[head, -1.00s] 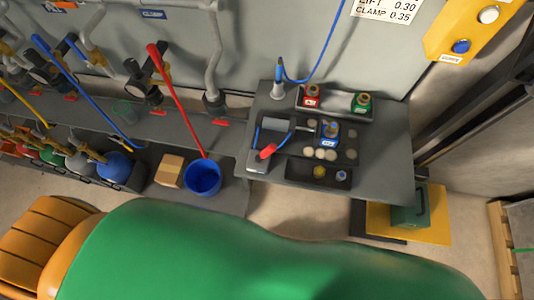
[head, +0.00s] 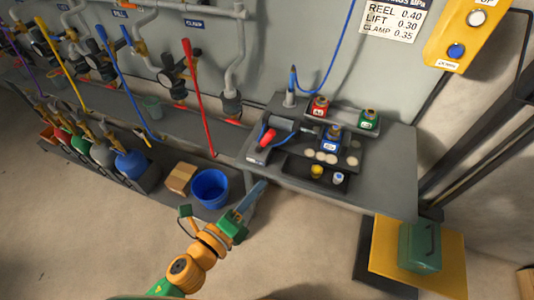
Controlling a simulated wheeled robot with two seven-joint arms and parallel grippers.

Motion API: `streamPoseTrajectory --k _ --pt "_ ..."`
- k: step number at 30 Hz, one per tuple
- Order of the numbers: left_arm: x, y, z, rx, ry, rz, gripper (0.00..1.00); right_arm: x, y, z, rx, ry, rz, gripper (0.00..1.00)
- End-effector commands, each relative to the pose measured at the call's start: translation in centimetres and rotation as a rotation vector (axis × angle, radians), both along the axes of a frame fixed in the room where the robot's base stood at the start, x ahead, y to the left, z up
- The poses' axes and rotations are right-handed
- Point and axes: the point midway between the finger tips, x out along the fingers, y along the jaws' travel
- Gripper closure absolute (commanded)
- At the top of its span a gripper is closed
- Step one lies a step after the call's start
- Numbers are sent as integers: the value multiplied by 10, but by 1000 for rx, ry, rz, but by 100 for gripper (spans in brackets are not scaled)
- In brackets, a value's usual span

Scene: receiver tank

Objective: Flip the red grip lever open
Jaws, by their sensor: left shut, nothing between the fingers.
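A short red grip (head: 267,139) shows on a dark fixture at the left end of the grey bench (head: 390,165); its lever is too small to make out clearly. A long red lever (head: 199,98) also stands tilted among the wall pipes to the left. My left gripper (head: 257,188) comes in from the bottom, with green and orange links. Its blue-grey fingers are shut and empty, near the bench's front left edge and right of the blue bucket. In the picture it is below the short red grip, apart from it. My right gripper is out of view.
A blue bucket (head: 209,188) and a cardboard box (head: 180,178) stand left of my gripper. The bench holds a blue-labelled block (head: 331,141), pale discs and red and green bottles. A green case (head: 419,248) sits on a yellow board at right. The floor in front is open.

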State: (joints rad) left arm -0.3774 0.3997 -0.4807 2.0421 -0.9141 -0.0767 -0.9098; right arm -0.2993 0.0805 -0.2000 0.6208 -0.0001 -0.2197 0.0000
Motion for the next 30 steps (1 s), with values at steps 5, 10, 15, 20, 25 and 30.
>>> streamPoseTrajectory --k 5,10,15,20,25,30 --pt "7 -4 0 -1 1 2 100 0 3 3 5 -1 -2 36" --pt "37 -20 -1 -4 -1 4 100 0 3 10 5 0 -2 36" --pt "69 -39 -5 -4 0 2 100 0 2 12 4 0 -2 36" --pt "95 -43 -2 0 2 3 100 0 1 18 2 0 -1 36" --pt "110 -29 4 -1 3 2 100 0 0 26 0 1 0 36" --pt "114 -24 5 -3 3 2 100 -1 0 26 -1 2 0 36"
